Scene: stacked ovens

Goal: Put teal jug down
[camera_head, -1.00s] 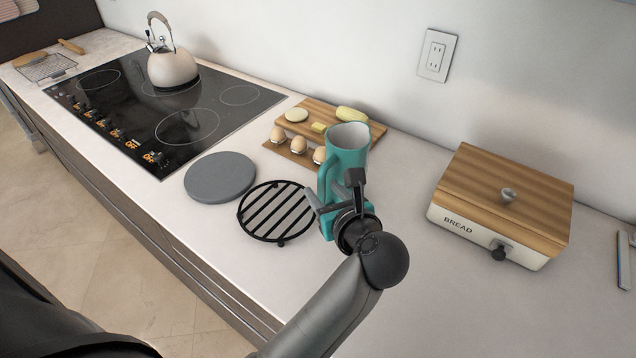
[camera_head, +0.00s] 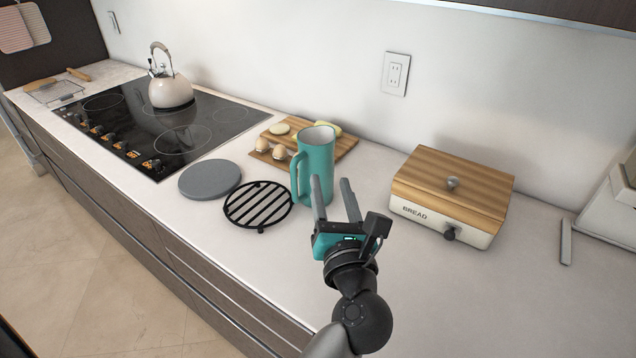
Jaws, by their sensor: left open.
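The teal jug (camera_head: 316,165) stands upright on the white counter, its handle on the left side. It is just right of the black trivet and in front of the cutting board, partly covering the board and the egg holder. My left gripper (camera_head: 332,192) is open and empty, in front of the jug, with its two grey fingers pointing toward it. The left fingertip overlaps the jug's lower part in the picture; I cannot tell whether it touches. My right gripper is not in view.
A black round trivet (camera_head: 258,205) and a grey round slab (camera_head: 210,179) lie left of the jug. A wooden board (camera_head: 347,146) with food is behind it. A bread box (camera_head: 450,195) stands to the right. A kettle (camera_head: 171,92) sits on the black cooktop. The front right counter is clear.

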